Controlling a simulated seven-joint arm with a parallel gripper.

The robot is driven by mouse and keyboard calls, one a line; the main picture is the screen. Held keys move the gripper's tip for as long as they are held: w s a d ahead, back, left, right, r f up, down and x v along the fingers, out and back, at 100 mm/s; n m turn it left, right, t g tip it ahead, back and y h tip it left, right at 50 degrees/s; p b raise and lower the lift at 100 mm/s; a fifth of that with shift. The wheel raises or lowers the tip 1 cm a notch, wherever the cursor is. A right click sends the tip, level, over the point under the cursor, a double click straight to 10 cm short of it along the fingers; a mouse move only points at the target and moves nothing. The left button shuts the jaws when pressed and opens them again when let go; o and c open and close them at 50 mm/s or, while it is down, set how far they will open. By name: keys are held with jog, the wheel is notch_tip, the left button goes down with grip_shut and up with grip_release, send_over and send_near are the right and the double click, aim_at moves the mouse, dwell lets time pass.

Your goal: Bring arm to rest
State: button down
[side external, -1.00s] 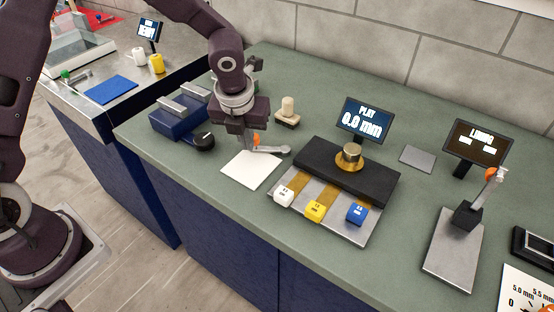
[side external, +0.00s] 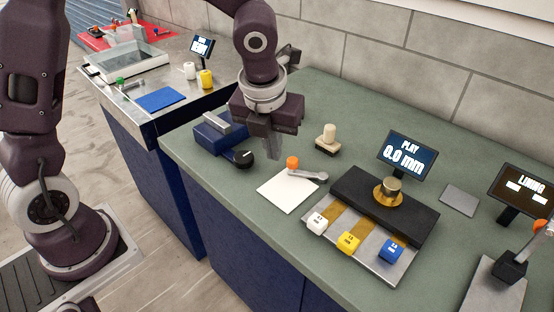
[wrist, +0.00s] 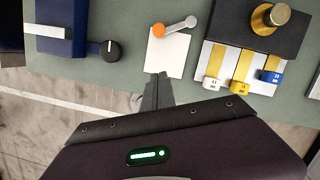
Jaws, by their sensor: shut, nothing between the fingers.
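My gripper (side external: 274,148) is shut and empty. In the side view it hangs above the green counter, behind and left of the white card and apart from it. In the wrist view the closed fingers (wrist: 158,88) show near the middle, in front of the card's near edge. A grey lever with an orange knob (side external: 292,162) lies over the white card (side external: 287,193). The lever also shows in the wrist view (wrist: 176,27).
A blue box with a black knob (side external: 243,158) stands left of the card. A wooden-based stamp (side external: 328,138) stands behind it. A black stepped fixture (side external: 370,195) with white, yellow and blue tags, a brass spool (side external: 388,190) and a "PLAY 0.0 mm" screen (side external: 408,152) are to the right.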

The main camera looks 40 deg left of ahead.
jog(key=shift+s+r, duration=0.1)
jog(key=shift+r, duration=0.2)
jog(key=s+a+r+n+t, duration=0.1)
jog(key=s+a+r+n, duration=0.1)
jog(key=s+n, duration=0.4)
jog(key=s+a+r+n+t, duration=0.1)
jog(key=s+r+n, duration=0.3)
jog(key=n, duration=1)
jog(key=s+a+r+n+t+h, duration=0.1)
jog(key=s+a+r+n, duration=0.2)
jog(key=s+n, duration=0.7)
jog(key=shift+s+a+r+n, duration=0.2)
jog(key=shift+r+n, duration=0.15)
jog(key=shift+n, duration=0.25)
